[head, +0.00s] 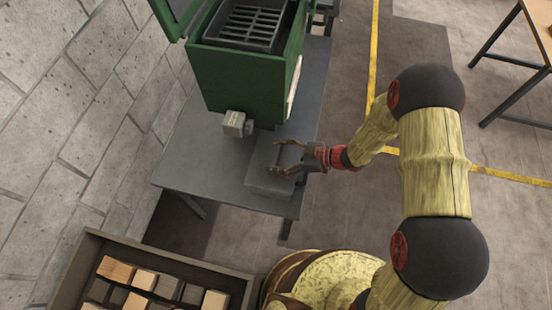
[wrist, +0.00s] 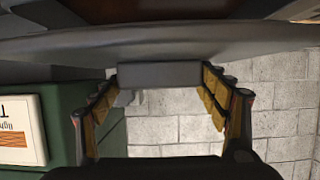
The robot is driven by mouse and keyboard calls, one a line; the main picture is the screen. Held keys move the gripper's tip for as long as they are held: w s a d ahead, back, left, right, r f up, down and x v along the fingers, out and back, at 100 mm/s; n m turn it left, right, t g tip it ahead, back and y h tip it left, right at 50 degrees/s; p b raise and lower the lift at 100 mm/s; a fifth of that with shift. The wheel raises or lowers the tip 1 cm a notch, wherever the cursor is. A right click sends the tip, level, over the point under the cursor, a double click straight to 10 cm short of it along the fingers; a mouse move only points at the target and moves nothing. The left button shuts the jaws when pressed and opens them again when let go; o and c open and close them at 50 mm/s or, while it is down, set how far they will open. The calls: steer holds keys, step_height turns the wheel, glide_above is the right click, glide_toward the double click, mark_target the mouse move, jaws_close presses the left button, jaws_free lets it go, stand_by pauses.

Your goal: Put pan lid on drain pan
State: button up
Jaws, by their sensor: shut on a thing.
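My gripper (head: 287,158) is over the front part of a grey metal table, in front of a green machine. Its fingers (wrist: 165,100) are shut on a grey block-shaped grip, which appears to be the handle of the pan lid (wrist: 160,74). A wide grey curved edge spans the wrist view beyond this grip. In the head view a flat grey slab-like shape (head: 268,180) lies at the gripper, partly hidden by the fingers. I cannot tell lid from drain pan there, nor whether they touch.
The green machine (head: 235,85) with a slotted tray on top stands on the grey table (head: 185,165). A small grey box (head: 235,123) sticks out of its front. A crate (head: 88,250) of blocks is at lower left. A block wall (wrist: 190,130) runs along the left.

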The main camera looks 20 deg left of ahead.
steer(key=shift+f, duration=0.65)
steer(key=shift+f, duration=0.1)
steer(key=shift+f, duration=0.35)
steer(key=o, duration=1.2)
steer(key=shift+o, duration=0.2)
steer(key=shift+r, duration=0.35)
steer(key=p+v, duration=0.3)
steer(key=v, duration=0.9)
steer(key=shift+r, duration=0.1)
